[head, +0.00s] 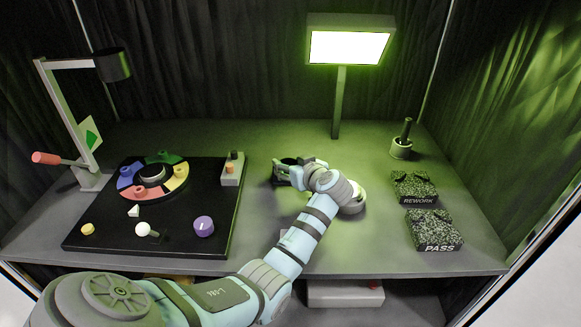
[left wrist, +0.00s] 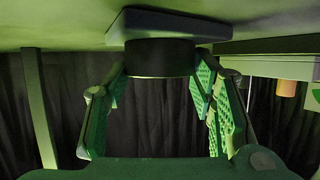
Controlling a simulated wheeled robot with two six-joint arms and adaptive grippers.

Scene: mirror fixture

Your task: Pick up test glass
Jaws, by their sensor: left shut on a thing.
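My left gripper (head: 284,176) reaches over the middle of the table, low near the tabletop. In the left wrist view, the fingers of my left gripper (left wrist: 160,80) close from both sides around a dark, short round piece, which I take for the test glass (left wrist: 160,58). A dark flat square base (left wrist: 158,24) lies against the tabletop beyond it. In the head view the dark round piece (head: 291,162) shows only partly behind the fingers. I cannot tell whether it is lifted off its base. My right gripper is not in view.
A black board (head: 100,232) with a coloured wheel (head: 137,187) and knobs lies left. A green-lit lamp (head: 338,105) stands behind. REWORK (head: 414,187) and PASS (head: 434,230) trays lie right, below a small cup (head: 401,150). A pale round thing (head: 355,203) sits partly behind my wrist.

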